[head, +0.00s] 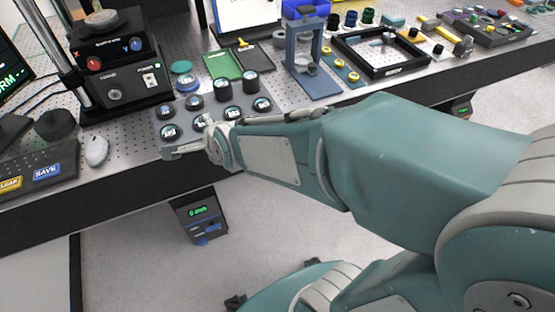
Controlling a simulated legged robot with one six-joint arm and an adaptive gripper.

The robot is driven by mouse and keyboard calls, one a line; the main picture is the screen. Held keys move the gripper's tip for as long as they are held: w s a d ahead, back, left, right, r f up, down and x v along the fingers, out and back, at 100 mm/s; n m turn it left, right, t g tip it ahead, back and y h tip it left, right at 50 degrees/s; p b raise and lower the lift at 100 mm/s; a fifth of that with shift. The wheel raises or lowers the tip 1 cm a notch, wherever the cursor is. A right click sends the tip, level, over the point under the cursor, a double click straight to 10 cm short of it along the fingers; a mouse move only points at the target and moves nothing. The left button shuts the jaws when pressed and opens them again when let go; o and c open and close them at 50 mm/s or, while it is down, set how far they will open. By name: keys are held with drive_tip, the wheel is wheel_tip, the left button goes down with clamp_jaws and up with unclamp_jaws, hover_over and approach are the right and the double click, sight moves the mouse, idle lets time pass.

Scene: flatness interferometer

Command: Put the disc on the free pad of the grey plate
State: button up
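The grey plate (156,118) lies near the front edge of the perforated table. It bears several dark round holders with shiny, glass-like discs on top, such as one disc (168,131) at its front left. My gripper (187,137) is at the plate's front edge, with its fingers spread apart and nothing visible between them. The gripper and wrist cover the front right part of the plate. I cannot tell which pad is free. A round piece (100,18) sits on top of the black instrument (118,75) at the left; whether it is the disc is unclear.
A blue-grey stand (303,50) and a black frame (350,62) are to the right.

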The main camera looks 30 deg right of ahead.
drive_tip(key=s+d+r+n+g+h, duration=0.1)
drive_tip(key=s+d+n, duration=0.3)
drive_tip(key=s+n, duration=0.4)
drive_tip(key=s+d+r+n+g+h, duration=0.1)
drive_tip(key=s+d+r+n+g, duration=0.2)
drive_tip(key=s+n, duration=0.5)
drive_tip(key=shift+s+d+r+n, duration=0.25)
drive_tip(key=shift+d+r+n, duration=0.5)
drive_tip(key=shift+n, duration=0.25)
